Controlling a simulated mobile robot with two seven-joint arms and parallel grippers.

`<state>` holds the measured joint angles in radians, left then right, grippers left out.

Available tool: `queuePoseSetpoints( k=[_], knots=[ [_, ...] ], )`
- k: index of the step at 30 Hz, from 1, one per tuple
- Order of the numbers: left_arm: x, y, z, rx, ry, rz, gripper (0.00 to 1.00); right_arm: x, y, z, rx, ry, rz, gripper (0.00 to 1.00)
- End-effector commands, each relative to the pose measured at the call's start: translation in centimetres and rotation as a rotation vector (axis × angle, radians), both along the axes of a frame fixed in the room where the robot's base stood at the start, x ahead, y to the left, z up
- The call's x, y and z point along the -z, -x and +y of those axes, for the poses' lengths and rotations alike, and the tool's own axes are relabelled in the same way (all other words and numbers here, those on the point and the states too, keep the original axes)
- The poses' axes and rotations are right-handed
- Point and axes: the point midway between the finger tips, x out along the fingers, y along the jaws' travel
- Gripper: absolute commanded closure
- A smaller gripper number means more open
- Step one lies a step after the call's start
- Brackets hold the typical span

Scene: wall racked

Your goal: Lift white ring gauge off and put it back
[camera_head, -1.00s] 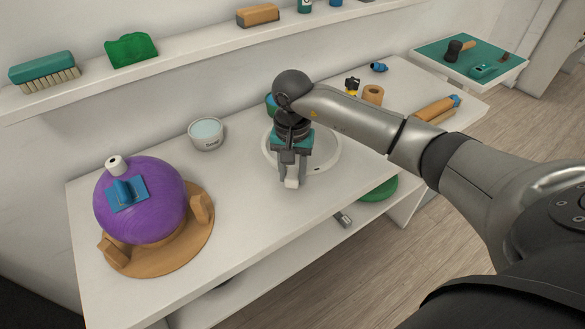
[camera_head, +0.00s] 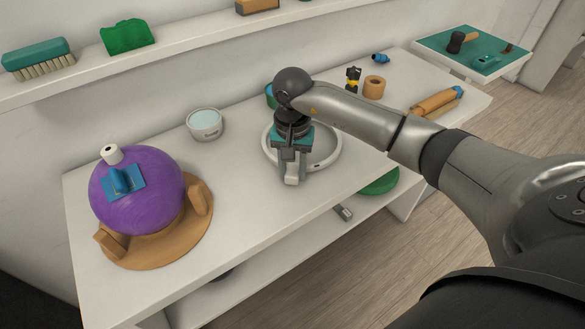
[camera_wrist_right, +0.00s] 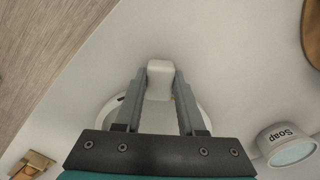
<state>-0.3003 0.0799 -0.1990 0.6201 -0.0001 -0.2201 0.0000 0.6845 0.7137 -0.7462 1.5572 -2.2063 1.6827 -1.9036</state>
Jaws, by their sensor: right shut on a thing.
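The white ring gauge (camera_head: 336,152) is a flat ring with a pale block-like tab at its front, on the middle of the white table in the head view. My right gripper (camera_head: 291,178) points down over the ring's front and is shut on the tab. In the right wrist view the gripper (camera_wrist_right: 158,78) has a finger on each side of the tab (camera_wrist_right: 160,66). The rest of the ring (camera_wrist_right: 110,112) is partly hidden behind the fingers and palm there. I cannot tell whether it touches the table. My left gripper is not in view.
A purple ball (camera_head: 140,205) on a wooden stand (camera_head: 195,230) is at the left. A soap tub (camera_head: 205,125) stands behind. A tape roll (camera_head: 374,87) and a rolling-pin-like tool (camera_head: 436,103) lie right. A wall shelf (camera_head: 180,50) runs behind. The table front between stand and ring is clear.

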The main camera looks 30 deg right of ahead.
Motion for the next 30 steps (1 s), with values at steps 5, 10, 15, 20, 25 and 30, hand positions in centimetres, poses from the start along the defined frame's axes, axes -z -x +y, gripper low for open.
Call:
queuePoseSetpoints(
  k=[5,10,15,20,25,30],
  knots=[
    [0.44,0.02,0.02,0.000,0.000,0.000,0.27,0.41,-0.04,-0.03,0.001,0.001,-0.001,1.00],
    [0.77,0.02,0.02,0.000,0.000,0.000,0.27,0.74,-0.04,-0.03,0.001,0.000,-0.001,1.00],
    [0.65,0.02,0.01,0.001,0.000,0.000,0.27,0.65,-0.02,-0.02,0.001,-0.001,-0.001,0.43],
    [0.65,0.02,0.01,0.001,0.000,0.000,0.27,0.66,-0.01,-0.01,0.001,-0.001,-0.001,0.26],
    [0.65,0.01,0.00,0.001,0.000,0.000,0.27,0.68,0.00,0.01,0.000,0.000,0.000,0.26],
    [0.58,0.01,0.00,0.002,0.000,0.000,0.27,0.08,-0.06,0.00,0.000,-0.001,-0.002,0.26]
  ],
)
